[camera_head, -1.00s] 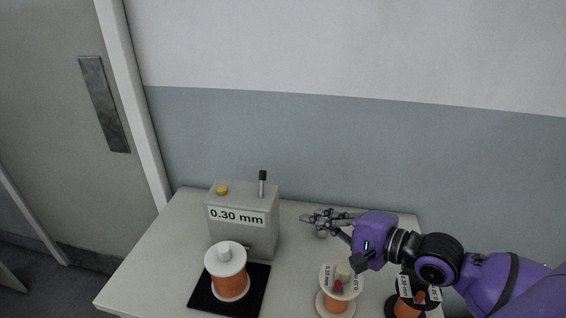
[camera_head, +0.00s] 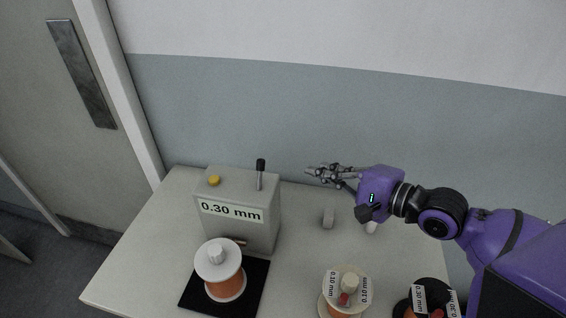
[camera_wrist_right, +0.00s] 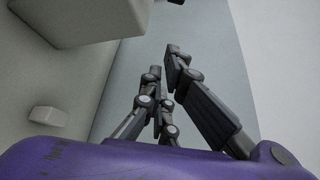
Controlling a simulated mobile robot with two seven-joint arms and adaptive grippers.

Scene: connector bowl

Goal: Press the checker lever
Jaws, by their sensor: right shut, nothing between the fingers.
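The checker (camera_head: 240,212) is a grey box labelled "0.30 mm" on the table. Its lever (camera_head: 260,174), a metal rod with a black tip, stands upright on the top right of the box. A yellow button or lamp (camera_head: 214,181) is on the top left. My right gripper (camera_head: 312,172) is to the right of the lever, apart from it and above the table. Its fingers point left towards the lever. The gripper is shut and empty. In the right wrist view the fingers (camera_wrist_right: 165,62) show beside a grey box corner (camera_wrist_right: 85,22), probably the checker. My left gripper is out of view.
A spool with orange wire (camera_head: 224,272) stands on a black pad (camera_head: 190,298) before the checker. Two tagged spools, one white (camera_head: 330,306) and one black (camera_head: 402,309), stand at the front right. Small light blocks (camera_head: 328,217) lie below my right gripper. A wall is behind.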

